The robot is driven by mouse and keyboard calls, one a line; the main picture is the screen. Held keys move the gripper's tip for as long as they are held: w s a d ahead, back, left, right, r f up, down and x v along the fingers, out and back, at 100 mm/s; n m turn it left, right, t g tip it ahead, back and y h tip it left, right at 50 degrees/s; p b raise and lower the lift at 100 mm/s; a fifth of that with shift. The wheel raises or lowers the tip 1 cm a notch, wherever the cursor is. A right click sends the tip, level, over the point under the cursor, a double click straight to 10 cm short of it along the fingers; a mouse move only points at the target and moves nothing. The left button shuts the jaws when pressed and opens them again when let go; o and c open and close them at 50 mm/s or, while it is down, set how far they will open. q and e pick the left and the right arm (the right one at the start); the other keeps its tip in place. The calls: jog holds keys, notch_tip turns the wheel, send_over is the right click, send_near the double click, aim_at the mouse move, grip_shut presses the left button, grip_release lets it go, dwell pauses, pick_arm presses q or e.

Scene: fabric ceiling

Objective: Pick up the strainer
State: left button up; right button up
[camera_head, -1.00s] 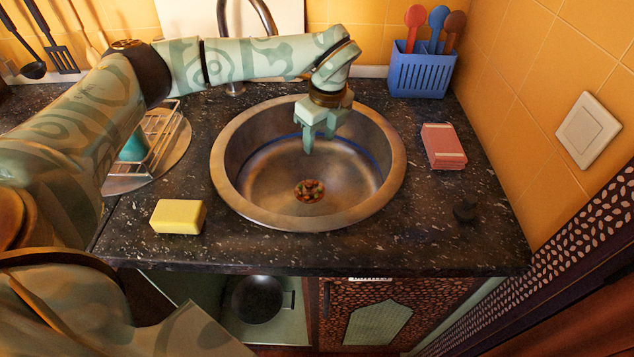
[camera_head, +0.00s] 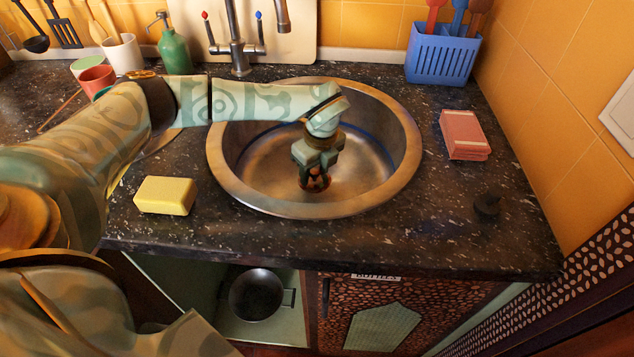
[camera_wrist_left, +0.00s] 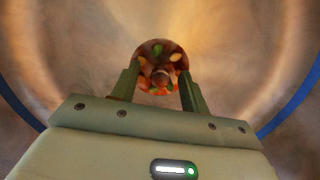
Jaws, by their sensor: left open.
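The strainer (camera_wrist_left: 160,66) is a small round piece at the bottom of the sink, filled with bits of green, orange and red food. It also shows in the head view (camera_head: 315,183), partly hidden by my gripper. My left gripper (camera_head: 314,180) points down inside the round metal sink (camera_head: 215,176), right over the strainer. In the left wrist view my left gripper (camera_wrist_left: 157,84) is open, with one finger on each side of the strainer's near part. I cannot tell whether the fingers touch it. My right gripper is not in view.
A yellow sponge (camera_head: 165,195) lies left of the sink. A blue utensil holder (camera_head: 442,58) stands behind. The tap (camera_head: 236,45) rises behind the sink.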

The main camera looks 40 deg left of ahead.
aim_at(315, 171)
pick_arm(q)
jog(key=shift+f, duration=0.1)
jog(key=shift+c, duration=0.9)
grip_shut()
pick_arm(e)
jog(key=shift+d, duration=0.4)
